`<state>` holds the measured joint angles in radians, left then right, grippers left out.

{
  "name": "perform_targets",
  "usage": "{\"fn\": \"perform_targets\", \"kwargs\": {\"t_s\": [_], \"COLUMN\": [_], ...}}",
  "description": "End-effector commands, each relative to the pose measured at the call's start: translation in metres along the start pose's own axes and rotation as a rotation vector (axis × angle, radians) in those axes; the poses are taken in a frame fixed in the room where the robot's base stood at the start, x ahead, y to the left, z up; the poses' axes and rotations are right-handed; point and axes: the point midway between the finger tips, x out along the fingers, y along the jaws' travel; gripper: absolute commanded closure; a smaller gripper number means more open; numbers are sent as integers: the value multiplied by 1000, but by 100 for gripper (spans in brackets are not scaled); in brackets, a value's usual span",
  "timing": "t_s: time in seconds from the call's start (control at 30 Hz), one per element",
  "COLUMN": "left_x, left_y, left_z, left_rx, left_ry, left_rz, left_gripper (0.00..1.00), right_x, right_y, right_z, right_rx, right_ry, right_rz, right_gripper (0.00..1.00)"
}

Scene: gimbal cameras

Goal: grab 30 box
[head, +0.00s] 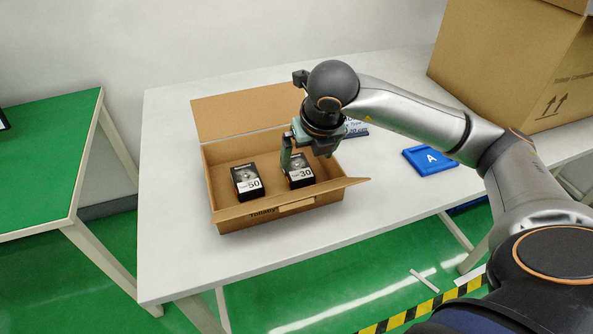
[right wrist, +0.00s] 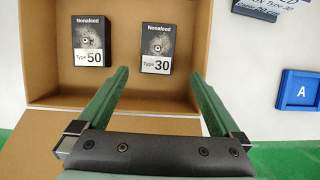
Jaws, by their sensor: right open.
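The 30 box (head: 300,172) is a small black box with a white label reading 30. It lies in the right part of an open cardboard box (head: 233,215) on the white table. In the right wrist view the 30 box (right wrist: 157,47) shows face up, just beyond the fingertips. My right gripper (head: 298,152) is above the cardboard box, close to the 30 box. Its green fingers (right wrist: 162,75) are open and spread wider than the 30 box, with nothing between them. My left gripper is not in view.
A similar black 50 box (head: 247,181) lies left of the 30 box, with a gap between. The cardboard flaps stand open. A blue tray marked A (head: 431,160) and a large carton (head: 515,65) are to the right. A green-topped table (head: 45,160) stands at left.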

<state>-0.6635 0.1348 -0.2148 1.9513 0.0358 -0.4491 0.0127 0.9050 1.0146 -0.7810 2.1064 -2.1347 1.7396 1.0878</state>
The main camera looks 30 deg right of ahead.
Motion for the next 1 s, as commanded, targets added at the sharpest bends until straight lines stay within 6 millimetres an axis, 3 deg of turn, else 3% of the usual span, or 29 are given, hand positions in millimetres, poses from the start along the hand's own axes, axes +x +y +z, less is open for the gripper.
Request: {"fn": "perform_targets", "kwargs": {"t_s": [0.6,0.87,1.0], "left_x": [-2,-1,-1], "left_y": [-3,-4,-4], "left_z": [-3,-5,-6], "left_rx": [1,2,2], "left_ry": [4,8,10], "left_rz": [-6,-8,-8], "left_gripper": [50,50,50], "right_x": [70,74,73], "right_y": [5,5,5], "right_z": [0,0,0], "right_rx": [1,0,0], "right_ry": [1,0,0], "right_rz": [1,2,2], "right_gripper": [0,0,14]}}
